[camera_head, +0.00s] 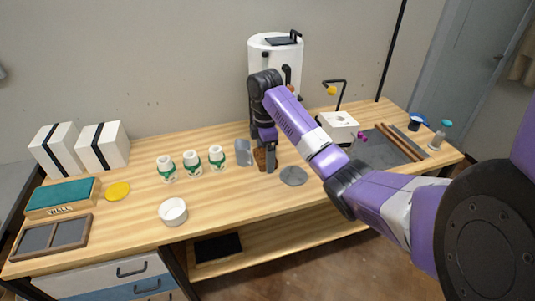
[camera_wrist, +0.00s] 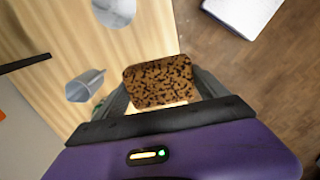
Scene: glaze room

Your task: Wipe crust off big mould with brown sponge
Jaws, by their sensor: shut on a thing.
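My gripper (camera_head: 266,164) is shut on a brown sponge (camera_wrist: 160,82) with dark speckles. In the head view the sponge (camera_head: 259,158) shows as a small brown patch by the fingers, above the middle of the wooden table. A white block with a dark hole in its top (camera_head: 339,124) stands farther right, apart from my gripper. It looks like a mould, but I cannot tell if it is the big one. No crust can be made out on it at this size. The wrist view shows both fingers pressing the sponge from its sides.
A grey jug (camera_head: 243,152) stands just left of my gripper; a flat grey disc (camera_head: 293,176) lies to its right. Several white-green bottles (camera_head: 191,162) and a white bowl (camera_head: 173,211) are farther left. A white cylinder (camera_head: 275,62) stands behind. Wooden rods (camera_head: 398,143) lie right.

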